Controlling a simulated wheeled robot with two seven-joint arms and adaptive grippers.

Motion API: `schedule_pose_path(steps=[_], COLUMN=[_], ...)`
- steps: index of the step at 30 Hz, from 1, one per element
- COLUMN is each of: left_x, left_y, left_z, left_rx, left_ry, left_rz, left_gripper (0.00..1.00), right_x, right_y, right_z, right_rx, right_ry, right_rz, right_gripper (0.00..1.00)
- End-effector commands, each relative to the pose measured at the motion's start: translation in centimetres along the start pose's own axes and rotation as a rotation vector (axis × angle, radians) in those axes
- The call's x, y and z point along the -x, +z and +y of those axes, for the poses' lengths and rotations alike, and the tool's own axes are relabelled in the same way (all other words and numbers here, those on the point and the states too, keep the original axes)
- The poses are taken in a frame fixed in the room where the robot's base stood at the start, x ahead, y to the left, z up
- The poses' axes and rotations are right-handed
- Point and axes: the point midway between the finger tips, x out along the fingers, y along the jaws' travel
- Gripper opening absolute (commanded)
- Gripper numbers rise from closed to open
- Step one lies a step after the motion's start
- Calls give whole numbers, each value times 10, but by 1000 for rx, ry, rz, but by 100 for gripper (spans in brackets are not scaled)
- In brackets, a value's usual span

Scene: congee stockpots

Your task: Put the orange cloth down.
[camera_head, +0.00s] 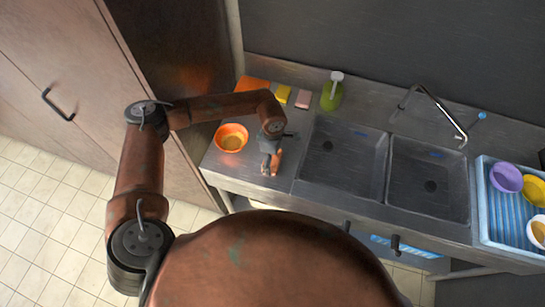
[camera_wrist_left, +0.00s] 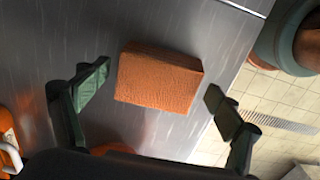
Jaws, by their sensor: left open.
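The orange cloth (camera_wrist_left: 158,80) is a thick folded block. In the left wrist view it lies flat on the steel counter (camera_wrist_left: 215,30). My left gripper (camera_wrist_left: 158,95) is open, with one dark finger on each side of the cloth and a visible gap at both sides. In the head view my left gripper (camera_head: 271,160) points down over the counter left of the sinks. Only a small orange part of the cloth (camera_head: 278,158) shows beside it there; the rest is hidden by the gripper. My right gripper is not in view.
An orange bowl (camera_head: 231,138) stands left of the gripper. Behind are a flat orange item (camera_head: 250,84), a yellow sponge (camera_head: 283,93), a pink block (camera_head: 303,98) and a green bottle (camera_head: 331,94). Two empty sinks (camera_head: 345,158) lie right, then a blue rack (camera_head: 497,222) with bowls.

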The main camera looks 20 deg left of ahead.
Motion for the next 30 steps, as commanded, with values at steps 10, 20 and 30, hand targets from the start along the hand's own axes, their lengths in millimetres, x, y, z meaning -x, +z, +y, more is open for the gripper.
schedule_pose_path(steps=[10, 20, 30], left_x=[57, 79, 78], left_y=[2, 3, 3], left_z=[-1, -2, -2], left_rx=[-2, -1, -1], left_ry=[5, 2, 3], left_rz=[0, -1, -2], left_gripper=[86, 86, 86], right_x=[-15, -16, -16], right_y=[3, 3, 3], right_z=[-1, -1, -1], right_rx=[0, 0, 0], right_ry=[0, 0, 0], right_rz=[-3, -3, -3], right_gripper=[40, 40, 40])
